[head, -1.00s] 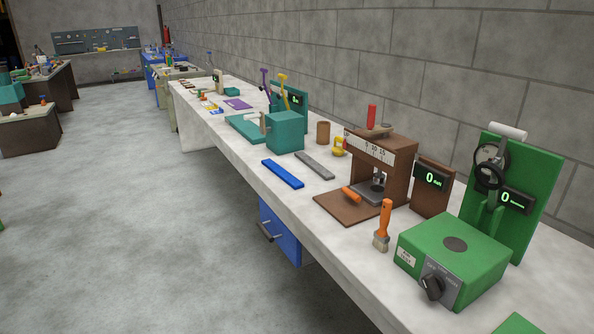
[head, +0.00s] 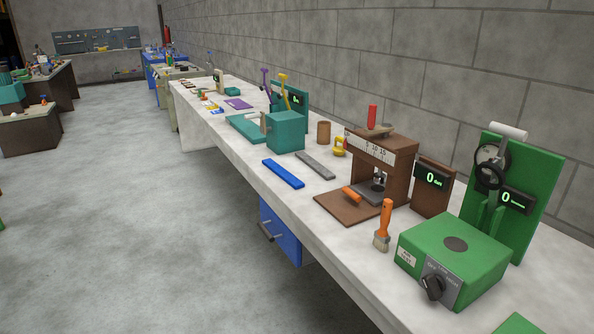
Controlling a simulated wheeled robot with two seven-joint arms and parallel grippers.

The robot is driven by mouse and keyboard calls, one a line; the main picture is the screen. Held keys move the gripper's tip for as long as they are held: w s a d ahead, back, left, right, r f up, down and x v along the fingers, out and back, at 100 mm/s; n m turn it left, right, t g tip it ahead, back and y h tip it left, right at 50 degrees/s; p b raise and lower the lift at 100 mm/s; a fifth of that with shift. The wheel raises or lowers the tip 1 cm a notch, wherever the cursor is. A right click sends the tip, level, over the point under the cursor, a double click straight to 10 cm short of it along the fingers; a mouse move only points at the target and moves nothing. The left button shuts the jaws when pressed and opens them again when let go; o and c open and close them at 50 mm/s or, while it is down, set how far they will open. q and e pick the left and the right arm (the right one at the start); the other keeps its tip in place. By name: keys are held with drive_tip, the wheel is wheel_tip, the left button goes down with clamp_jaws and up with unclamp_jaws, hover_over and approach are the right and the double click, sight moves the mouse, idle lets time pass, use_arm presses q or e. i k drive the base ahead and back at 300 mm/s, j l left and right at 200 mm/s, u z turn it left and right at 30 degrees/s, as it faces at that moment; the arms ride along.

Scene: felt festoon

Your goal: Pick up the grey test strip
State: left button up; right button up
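The grey test strip (head: 315,165) lies flat on the long white bench, between the blue strip and the wall side. The blue strip (head: 283,173) lies roughly parallel to it, nearer the bench's front edge. Neither of my grippers shows in the head view, and nothing touches or covers the grey strip.
A brown press device (head: 383,167) stands right of the strip on a brown base. A teal box (head: 285,132) stands behind it to the left. A brush (head: 384,225) and a green device (head: 452,252) are nearer. The floor (head: 140,230) along the bench is clear.

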sight(325, 173)
drive_tip(key=z, duration=0.4)
drive_tip(key=i+j+z, duration=0.15)
drive_tip(key=z, duration=0.2)
drive_tip(key=i+j+z, duration=0.1)
drive_tip(key=j+z, duration=0.25)
drive_tip(key=i+j+z, duration=0.1)
drive_tip(key=j+z, duration=0.25)
drive_tip(key=i+j+z, duration=0.15)
drive_tip(key=j, duration=0.65)
drive_tip(key=i+j+z, duration=0.1)
drive_tip(key=j, duration=0.7)
drive_tip(key=i+j+z, duration=0.15)
drive_tip(key=j, duration=0.7)
drive_tip(key=k, duration=0.05)
